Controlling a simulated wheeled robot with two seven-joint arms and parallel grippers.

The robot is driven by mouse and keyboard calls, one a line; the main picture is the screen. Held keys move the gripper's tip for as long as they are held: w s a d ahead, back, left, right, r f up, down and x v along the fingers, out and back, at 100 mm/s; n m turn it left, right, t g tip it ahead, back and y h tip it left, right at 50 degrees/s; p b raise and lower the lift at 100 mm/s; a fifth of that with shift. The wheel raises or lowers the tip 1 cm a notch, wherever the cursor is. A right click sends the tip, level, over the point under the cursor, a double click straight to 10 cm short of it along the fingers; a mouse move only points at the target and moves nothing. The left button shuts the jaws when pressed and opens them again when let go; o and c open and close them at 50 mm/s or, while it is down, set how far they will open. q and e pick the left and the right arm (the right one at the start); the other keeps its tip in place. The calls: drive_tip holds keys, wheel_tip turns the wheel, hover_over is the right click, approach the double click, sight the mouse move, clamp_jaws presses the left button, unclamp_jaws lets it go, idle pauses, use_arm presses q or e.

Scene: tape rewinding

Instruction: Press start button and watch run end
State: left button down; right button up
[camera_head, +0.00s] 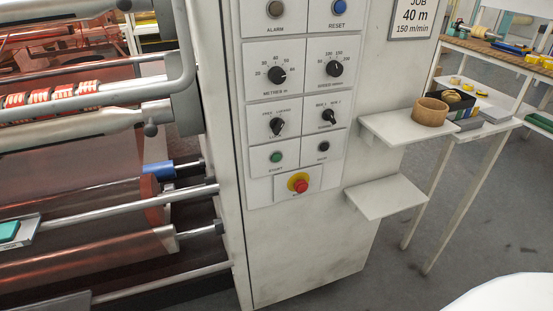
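The control panel (303,100) is on the front of a white cabinet in the middle of the head view. The green start button (276,157) is low on the panel's left side, above its START label. A dark button (323,146) is to its right. A red emergency button (300,184) on a yellow disc is below them. Upper dials for metres (277,75) and speed (334,69) show. The alarm lamp (275,8) is dull brown and the reset button (339,7) is blue. Neither gripper is in view.
The rewinding machine (90,150), with rollers, bars and reddish film, fills the left. Two white shelves (385,196) stick out right of the panel; the upper one bears a cardboard-coloured ring (429,112). A job sign (412,16) reads 40 m, 150 m/min. Space before the panel is clear.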

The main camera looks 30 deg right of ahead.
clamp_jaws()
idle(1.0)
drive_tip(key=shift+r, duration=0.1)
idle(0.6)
